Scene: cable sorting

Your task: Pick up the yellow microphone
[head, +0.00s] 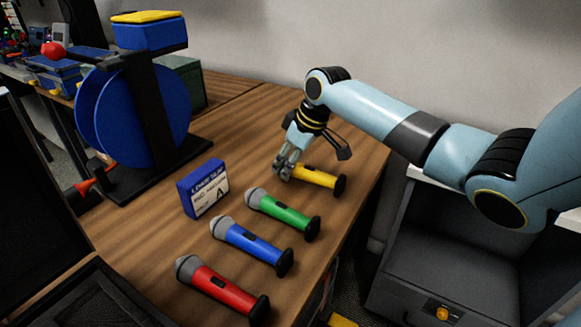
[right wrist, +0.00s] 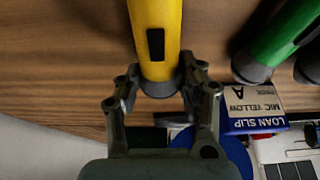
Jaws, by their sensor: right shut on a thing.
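The yellow microphone (head: 318,177) lies at the far end of a row of microphones on the wooden table in the head view. My right gripper (head: 284,172) is at its head end and shut on it. In the right wrist view, the fingers of the right gripper (right wrist: 160,78) are on both sides of the yellow microphone (right wrist: 172,18), near its grey head. The fingers partly hide the head. I cannot tell whether the microphone is clear of the table. My left gripper is not in view.
Green (head: 284,214), blue (head: 252,246) and red (head: 222,288) microphones lie nearer. A blue and white loan slip box (head: 203,189), reading "MIC YELLOW A", stands beside them. A blue cable reel (head: 112,115) stands at left. A grey open cabinet (head: 430,258) is at right.

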